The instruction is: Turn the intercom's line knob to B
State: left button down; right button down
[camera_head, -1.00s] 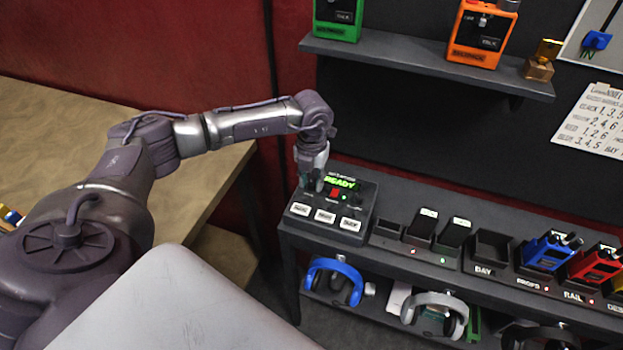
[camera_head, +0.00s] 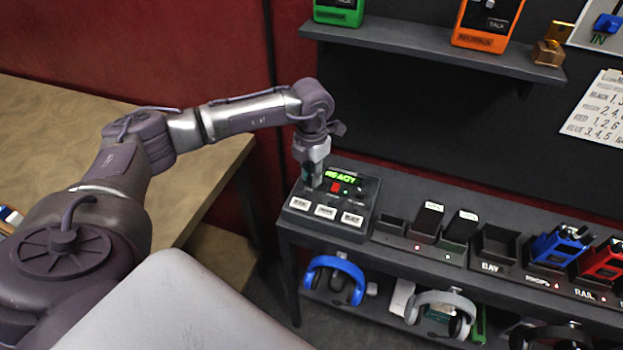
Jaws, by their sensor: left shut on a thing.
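The intercom (camera_head: 328,226) is a dark box at the left end of the counter. It has a lit green READY display (camera_head: 342,177), a red button and several white labelled buttons along its front. My left gripper (camera_head: 312,184) points down at the intercom's left part, beside the display. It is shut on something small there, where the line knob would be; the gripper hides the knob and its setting. My right gripper is not in view.
To the right on the counter (camera_head: 392,255) stand dark chargers, an empty BAY slot (camera_head: 495,247), a blue radio (camera_head: 558,246) and a red radio (camera_head: 602,260). Headphones (camera_head: 336,277) hang below. A shelf (camera_head: 430,50) with green and orange radios is above.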

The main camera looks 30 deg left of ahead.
pick_arm(q)
jog(key=m+b, duration=0.3)
jog(key=m, duration=0.1)
jog(key=shift+f, duration=0.1)
jog(key=shift+m+b, duration=1.05)
jog(key=shift+m, duration=0.65)
jog(key=shift+r, duration=0.2)
jog(key=c, duration=1)
grip_release()
notch_tip(320, 180, up, 12)
jog(key=shift+f, duration=0.1)
